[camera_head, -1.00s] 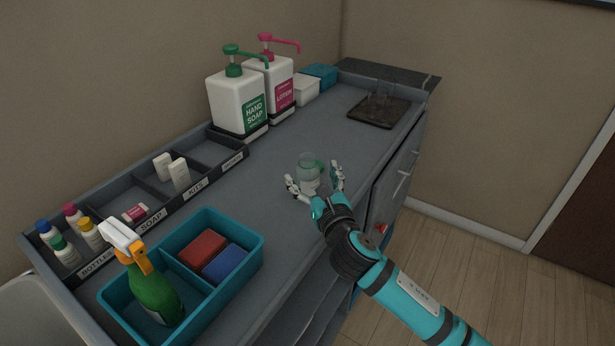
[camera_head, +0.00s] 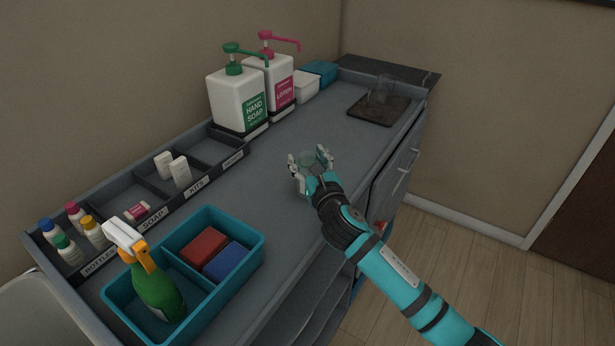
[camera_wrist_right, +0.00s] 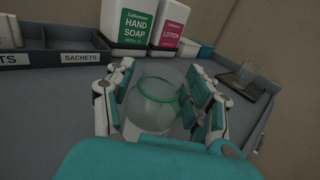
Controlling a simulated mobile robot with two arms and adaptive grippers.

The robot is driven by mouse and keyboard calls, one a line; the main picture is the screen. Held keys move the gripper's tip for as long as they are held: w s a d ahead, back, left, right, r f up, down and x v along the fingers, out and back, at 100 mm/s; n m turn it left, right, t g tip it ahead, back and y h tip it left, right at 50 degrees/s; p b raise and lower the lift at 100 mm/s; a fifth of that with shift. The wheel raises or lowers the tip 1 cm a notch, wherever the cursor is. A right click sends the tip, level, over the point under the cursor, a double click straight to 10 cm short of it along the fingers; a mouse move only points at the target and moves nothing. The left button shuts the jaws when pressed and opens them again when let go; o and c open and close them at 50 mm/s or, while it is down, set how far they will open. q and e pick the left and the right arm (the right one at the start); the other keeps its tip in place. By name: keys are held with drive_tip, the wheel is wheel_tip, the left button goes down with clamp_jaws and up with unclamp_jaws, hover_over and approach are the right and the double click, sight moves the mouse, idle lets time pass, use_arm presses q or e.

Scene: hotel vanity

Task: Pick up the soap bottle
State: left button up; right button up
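A white pump bottle labelled Hand Soap (camera_head: 237,102), with a green pump, stands upright at the wall; its lower part also shows in the right wrist view (camera_wrist_right: 133,25). My right gripper (camera_head: 309,156) is over the front part of the counter, well apart from that bottle. A clear rounded vessel with a green ring (camera_wrist_right: 153,105) is between its two fingers. The fingers are close to the vessel's sides; whether they press on it I cannot tell. The vessel is mostly hidden by the hand in the head view. My left gripper is out of view.
A pink-pump lotion bottle (camera_head: 268,82) stands beside the soap. A divided organiser (camera_head: 212,152) with small bottles and boxes lies along the wall. A teal caddy (camera_head: 257,247) holds a green spray bottle. A dark tray (camera_head: 362,113) with a clear glass is at the far end.

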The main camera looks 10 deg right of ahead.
drive_tip(key=c, duration=0.7)
drive_tip(key=shift+c, duration=0.5)
